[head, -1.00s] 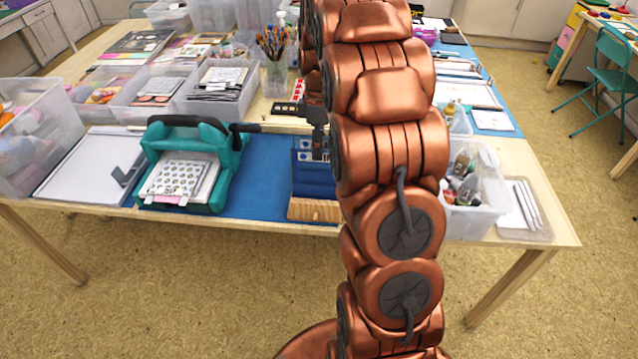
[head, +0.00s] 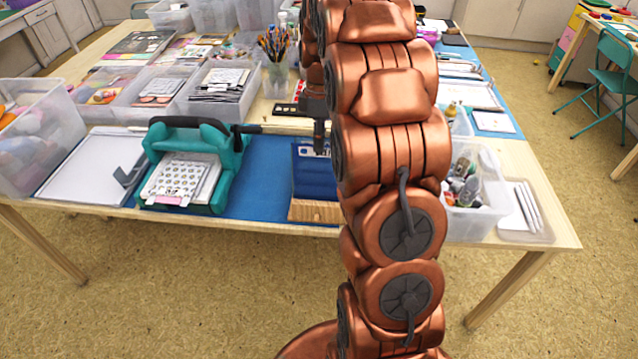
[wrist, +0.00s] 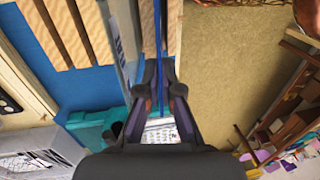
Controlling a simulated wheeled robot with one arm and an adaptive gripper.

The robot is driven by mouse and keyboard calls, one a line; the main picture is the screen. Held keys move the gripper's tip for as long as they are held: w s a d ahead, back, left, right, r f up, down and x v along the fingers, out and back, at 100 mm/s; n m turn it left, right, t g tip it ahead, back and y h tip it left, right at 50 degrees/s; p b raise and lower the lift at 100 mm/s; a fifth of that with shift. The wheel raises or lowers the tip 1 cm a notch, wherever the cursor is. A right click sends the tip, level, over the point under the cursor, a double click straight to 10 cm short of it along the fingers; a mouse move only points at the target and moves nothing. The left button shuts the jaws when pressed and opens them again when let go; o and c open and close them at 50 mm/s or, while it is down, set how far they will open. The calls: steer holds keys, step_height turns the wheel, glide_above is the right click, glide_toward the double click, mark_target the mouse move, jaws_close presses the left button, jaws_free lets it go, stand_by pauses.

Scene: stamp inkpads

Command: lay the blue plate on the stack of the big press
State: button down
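The teal press (head: 190,160) stands on the table, left of centre in the head view, with a stack of white patterned sheets (head: 182,178) on its bed. Upright blue plates (head: 314,176) stand close together on a slotted wooden rack (head: 315,209), right of the press. My gripper (wrist: 161,75) is over this rack; my arm partly hides it in the head view. In the wrist view its fingers lie close on either side of a thin blue plate seen edge-on (wrist: 160,28). Whether they touch it cannot be told. A pale lettered plate face (wrist: 122,45) is left of it.
A blue mat (head: 258,190) gives clear room between press and rack. A clear bin (head: 35,140) and a white board (head: 85,168) lie left of the press. A clear box of bottles (head: 470,215) stands right of my arm. Clear trays (head: 215,100) stand behind the press.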

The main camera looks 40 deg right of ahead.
steer(key=r, duration=0.3)
steer(key=r+p, duration=0.1)
steer(key=r, duration=0.1)
steer(key=shift+w+d+r, duration=0.3)
steer(key=shift+w+d, duration=0.05)
stand_by(0.4)
